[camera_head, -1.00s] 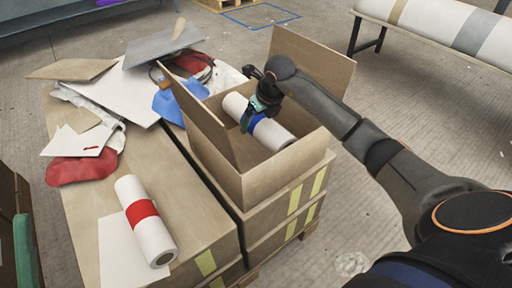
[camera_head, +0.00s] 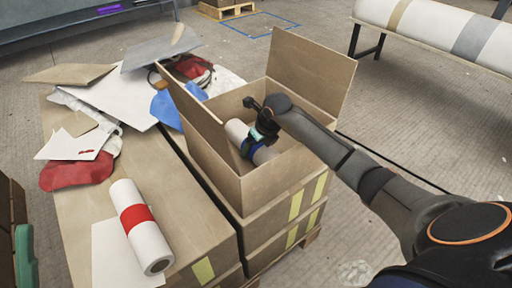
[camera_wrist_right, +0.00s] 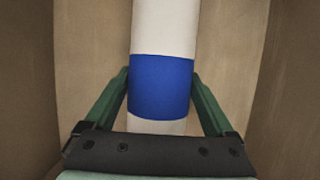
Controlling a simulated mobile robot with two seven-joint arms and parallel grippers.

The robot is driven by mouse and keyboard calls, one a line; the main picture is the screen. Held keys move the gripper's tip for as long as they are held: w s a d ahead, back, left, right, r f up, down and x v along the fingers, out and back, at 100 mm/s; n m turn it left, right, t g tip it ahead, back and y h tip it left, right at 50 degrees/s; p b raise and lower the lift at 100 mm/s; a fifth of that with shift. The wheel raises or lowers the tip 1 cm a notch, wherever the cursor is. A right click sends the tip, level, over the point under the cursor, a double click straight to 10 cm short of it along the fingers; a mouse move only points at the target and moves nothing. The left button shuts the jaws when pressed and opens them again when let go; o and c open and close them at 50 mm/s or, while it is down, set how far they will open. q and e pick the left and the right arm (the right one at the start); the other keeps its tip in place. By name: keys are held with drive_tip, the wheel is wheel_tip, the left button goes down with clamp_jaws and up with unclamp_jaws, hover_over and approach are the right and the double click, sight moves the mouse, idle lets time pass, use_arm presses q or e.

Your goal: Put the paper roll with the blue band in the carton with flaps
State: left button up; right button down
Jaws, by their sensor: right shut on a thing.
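The paper roll with the blue band (camera_head: 237,131) is white and lies down inside the open carton with flaps (camera_head: 235,190), below its rim. My right gripper (camera_head: 253,147) reaches into the carton and is shut on the roll around its blue band. In the right wrist view the green fingers (camera_wrist_right: 160,95) stand on either side of the blue band (camera_wrist_right: 161,86), with carton walls at left and right. Whether the roll touches the carton floor cannot be told. The roll's near end is partly hidden by the gripper and the carton wall. My left gripper is not in view.
A white roll with a red band (camera_head: 140,225) lies on the large box at the left. Sheets, a red bag (camera_head: 75,173) and a blue cloth (camera_head: 166,108) are heaped behind it. The carton's raised flaps (camera_head: 306,70) stand at back and left.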

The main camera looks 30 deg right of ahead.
unclamp_jaws()
drive_tip(key=shift+s+r, duration=0.1)
drive_tip(key=shift+r, duration=0.25)
drive_tip(key=p+v, duration=0.3)
drive_tip(key=v, duration=0.7)
drive_tip(key=shift+s+r+p, duration=0.15)
drive_tip(key=shift+r+p, duration=0.1)
drive_tip(key=shift+p, duration=0.1)
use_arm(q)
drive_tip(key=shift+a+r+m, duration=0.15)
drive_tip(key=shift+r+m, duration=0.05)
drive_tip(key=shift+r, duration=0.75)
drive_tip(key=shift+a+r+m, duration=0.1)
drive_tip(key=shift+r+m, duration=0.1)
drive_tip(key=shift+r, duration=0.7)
use_arm(e)
drive_tip(key=shift+s+r, duration=0.2)
drive_tip(key=shift+r, duration=0.15)
